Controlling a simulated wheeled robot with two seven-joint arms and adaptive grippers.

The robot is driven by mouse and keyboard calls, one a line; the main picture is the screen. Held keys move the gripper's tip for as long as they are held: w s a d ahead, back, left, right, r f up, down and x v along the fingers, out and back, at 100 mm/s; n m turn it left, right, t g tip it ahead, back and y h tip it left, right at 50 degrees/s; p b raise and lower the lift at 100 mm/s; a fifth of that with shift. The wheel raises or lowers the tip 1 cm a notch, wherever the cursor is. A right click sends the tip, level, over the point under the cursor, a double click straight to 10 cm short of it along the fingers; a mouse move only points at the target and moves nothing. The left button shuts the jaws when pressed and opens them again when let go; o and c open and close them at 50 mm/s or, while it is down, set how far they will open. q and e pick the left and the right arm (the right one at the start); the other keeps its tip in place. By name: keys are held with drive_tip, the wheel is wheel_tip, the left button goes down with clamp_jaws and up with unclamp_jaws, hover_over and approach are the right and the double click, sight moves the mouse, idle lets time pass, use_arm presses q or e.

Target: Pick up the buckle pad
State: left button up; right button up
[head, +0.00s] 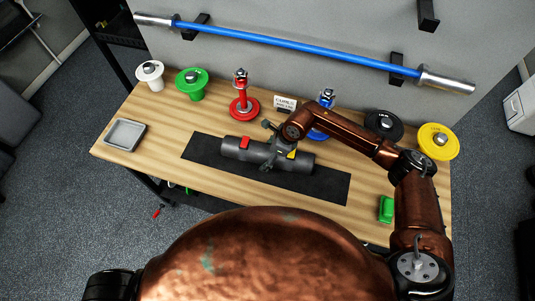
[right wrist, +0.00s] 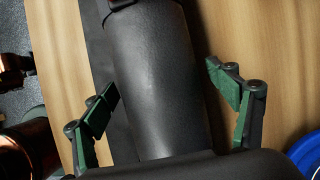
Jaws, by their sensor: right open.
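A dark grey cylindrical pad (head: 235,150) with a red patch and a yellow patch, which looks like the buckle pad, lies lengthwise on a black mat (head: 325,186) on the wooden table. My right gripper (head: 270,146) is over the middle of the pad and hides part of it. In the right wrist view the pad (right wrist: 158,70) runs between the two green-faced fingers of the right gripper (right wrist: 164,98). The fingers are apart, one on each side, with visible gaps to the pad. Whether they reach below its top cannot be told. My left gripper is out of view.
A grey tray (head: 125,134) sits at the table's left end. White, green, red, blue, black and yellow (head: 437,142) plates line the back, with a small sign (head: 285,103). A green block (head: 386,209) is at the right front. A blue barbell (head: 300,47) hangs on the wall.

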drive_tip(key=shift+c, duration=0.2)
drive_tip(key=c, duration=1.4)
drive_tip(key=shift+r, duration=0.1)
